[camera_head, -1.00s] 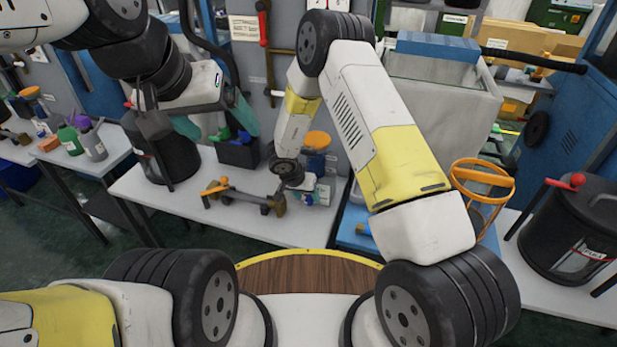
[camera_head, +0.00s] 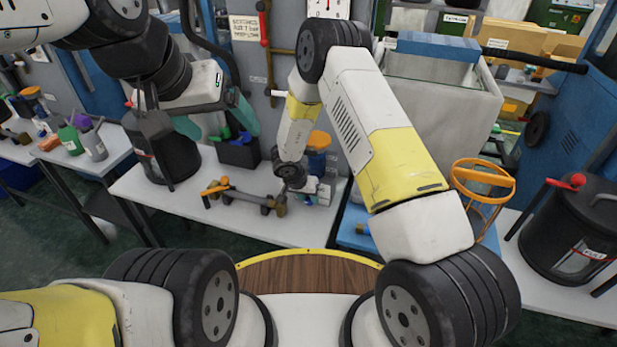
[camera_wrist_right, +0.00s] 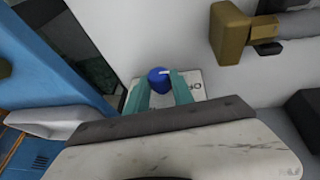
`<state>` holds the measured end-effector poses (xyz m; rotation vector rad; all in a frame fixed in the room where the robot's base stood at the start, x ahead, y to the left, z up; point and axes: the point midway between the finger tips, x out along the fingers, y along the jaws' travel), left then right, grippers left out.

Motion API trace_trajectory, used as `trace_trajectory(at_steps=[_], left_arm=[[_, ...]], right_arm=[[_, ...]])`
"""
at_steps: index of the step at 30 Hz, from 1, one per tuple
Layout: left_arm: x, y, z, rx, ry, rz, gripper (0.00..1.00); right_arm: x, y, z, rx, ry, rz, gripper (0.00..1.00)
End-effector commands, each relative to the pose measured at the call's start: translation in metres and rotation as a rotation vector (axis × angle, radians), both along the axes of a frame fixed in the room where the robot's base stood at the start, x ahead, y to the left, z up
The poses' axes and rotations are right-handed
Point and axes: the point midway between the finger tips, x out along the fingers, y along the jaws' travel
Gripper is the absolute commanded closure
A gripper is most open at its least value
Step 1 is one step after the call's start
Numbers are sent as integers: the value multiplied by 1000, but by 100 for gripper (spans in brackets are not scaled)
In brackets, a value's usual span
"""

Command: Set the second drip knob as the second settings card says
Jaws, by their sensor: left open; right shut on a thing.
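The blue drip knob (camera_wrist_right: 163,75) with a white pointer mark sits on a pale marked plate (camera_wrist_right: 196,86) in the right wrist view. My right gripper (camera_wrist_right: 162,80) has its teal fingers shut on this knob, one on each side. The pointer lies toward the right finger; the plate's marks are partly hidden. In the head view my right wrist covers most of the knob. My left gripper (camera_head: 214,120) is open and empty, in front of the wall and above the back table. A white card with lettering (camera_head: 244,28) hangs on the grey wall; its text is too small to read surely.
An orange-topped blue grinder-like unit (camera_head: 318,141) stands close to my right wrist. An orange and brown fixture (camera_head: 240,196) lies on the white table (camera_head: 160,200). A black bin (camera_head: 160,150) is below my left gripper. A brass-coloured block (camera_wrist_right: 230,35) is near my right gripper.

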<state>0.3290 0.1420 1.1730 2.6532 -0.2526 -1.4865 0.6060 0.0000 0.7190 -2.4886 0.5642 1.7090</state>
Motion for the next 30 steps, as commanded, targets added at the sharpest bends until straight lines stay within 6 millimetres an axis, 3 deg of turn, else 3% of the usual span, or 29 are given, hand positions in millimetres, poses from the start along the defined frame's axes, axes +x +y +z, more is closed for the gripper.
trace_trajectory(at_steps=[11, 30], left_arm=[[0, 0, 0, 0, 0, 0, 14], [0, 0, 0, 0, 0, 0, 14]], right_arm=[[-2, -3, 0, 115, -33, 0, 100], [-5, -12, -2, 481, -149, -9, 100]])
